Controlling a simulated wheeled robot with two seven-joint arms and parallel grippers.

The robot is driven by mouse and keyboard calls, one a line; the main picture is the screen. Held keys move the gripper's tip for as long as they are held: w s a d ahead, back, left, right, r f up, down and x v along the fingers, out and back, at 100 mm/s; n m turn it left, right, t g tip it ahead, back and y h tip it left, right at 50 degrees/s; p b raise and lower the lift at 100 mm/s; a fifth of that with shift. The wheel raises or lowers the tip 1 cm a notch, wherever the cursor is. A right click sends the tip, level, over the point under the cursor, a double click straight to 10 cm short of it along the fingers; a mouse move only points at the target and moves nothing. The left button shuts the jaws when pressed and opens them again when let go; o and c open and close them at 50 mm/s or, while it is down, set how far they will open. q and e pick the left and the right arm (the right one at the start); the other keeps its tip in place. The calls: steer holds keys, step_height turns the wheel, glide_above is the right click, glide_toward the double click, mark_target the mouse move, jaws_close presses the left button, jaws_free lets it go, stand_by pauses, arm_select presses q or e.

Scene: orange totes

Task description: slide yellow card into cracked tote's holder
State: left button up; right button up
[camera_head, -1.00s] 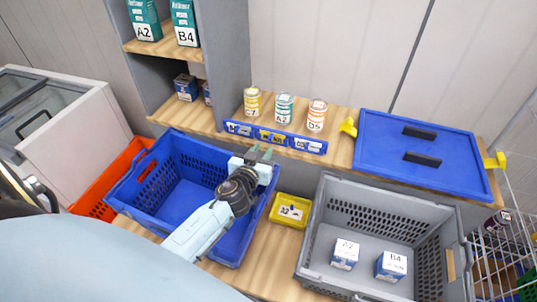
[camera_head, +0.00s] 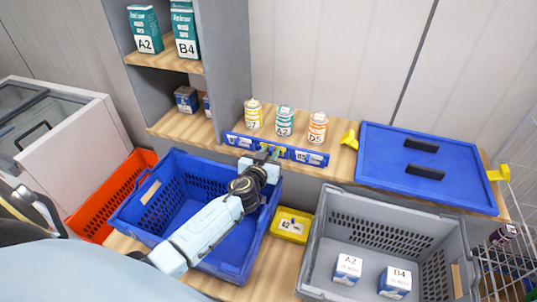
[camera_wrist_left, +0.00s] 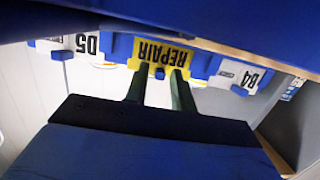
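The yellow card (camera_wrist_left: 165,52), printed REPAIR, sits in a blue rack (camera_wrist_left: 120,47) between white cards and appears upside down in the left wrist view. In the head view the rack (camera_head: 238,141) runs along the front of the wooden shelf. My left gripper (camera_head: 270,156) is at the rack's middle. In the wrist view its two dark fingers (camera_wrist_left: 160,80) are apart, with their tips at the card's edge; I cannot tell whether they touch it. A blue tote (camera_head: 125,215), a grey tote (camera_head: 310,245) and an orange tote (camera_head: 90,222) are in view. No crack or card holder is clear.
A yellow tray (camera_head: 290,236) lies between the blue and grey totes. Three cans (camera_head: 285,121) stand on the shelf behind the rack. A blue lid (camera_head: 385,185) lies to their right. Two small boxes (camera_head: 347,268) are inside the grey tote.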

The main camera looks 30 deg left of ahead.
arm_select(q)
steer(key=c, duration=0.5)
steer(key=shift+o, duration=0.2)
step_height(320, 180, up, 6)
steer(key=p, duration=0.5)
steer(key=shift+s, duration=0.35)
steer(key=shift+d, duration=0.1)
